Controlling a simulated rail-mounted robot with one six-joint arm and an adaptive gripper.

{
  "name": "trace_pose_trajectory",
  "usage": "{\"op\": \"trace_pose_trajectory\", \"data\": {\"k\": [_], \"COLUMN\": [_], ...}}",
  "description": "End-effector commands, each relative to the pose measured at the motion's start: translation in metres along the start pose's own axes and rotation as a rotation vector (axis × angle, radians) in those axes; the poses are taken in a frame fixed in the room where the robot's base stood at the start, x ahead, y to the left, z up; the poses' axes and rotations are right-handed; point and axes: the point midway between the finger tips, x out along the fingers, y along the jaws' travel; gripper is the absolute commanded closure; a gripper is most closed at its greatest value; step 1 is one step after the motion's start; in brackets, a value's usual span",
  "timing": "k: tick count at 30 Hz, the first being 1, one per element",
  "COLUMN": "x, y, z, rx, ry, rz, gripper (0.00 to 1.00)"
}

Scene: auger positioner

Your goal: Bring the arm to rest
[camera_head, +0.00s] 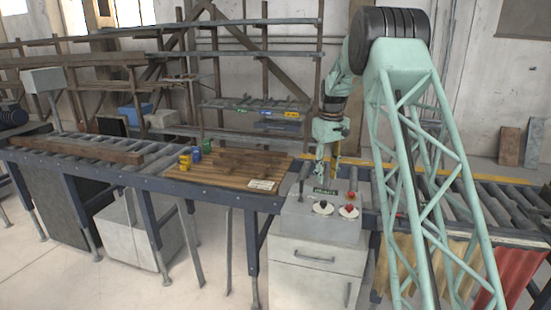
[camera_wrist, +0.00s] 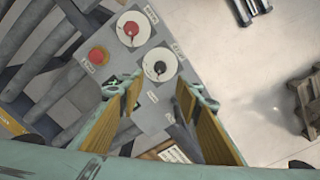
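My arm reaches over the grey control box (camera_head: 318,222) in the head view. My gripper (camera_head: 327,182) points down just above the back part of the box, near its small green display. In the wrist view, my gripper (camera_wrist: 152,96) has its two yellow-padded fingers spread apart with nothing held between them. Beyond the fingertips are a black knob (camera_wrist: 160,67) and a red knob (camera_wrist: 131,28) on white dials, with a red button (camera_wrist: 98,55) beside them. Whether a finger touches the box cannot be told.
A wooden board (camera_head: 225,168) left of the box holds blocks, a white card (camera_head: 262,185) and yellow, blue and green cans (camera_head: 196,154). Roller conveyors (camera_head: 75,150) run along both sides. Shelves (camera_head: 262,105) stand behind. The floor in front is partly clear.

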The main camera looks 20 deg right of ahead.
Motion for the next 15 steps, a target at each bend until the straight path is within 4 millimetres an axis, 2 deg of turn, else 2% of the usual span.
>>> {"op": "trace_pose_trajectory", "data": {"k": [8, 15], "x": [-0.005, -0.029], "y": [-0.004, -0.023], "z": [0.002, 0.013], "rx": [0.002, 0.01], "ry": [0.003, 0.016], "rz": [0.002, 0.009], "gripper": [0.68, 0.68]}}
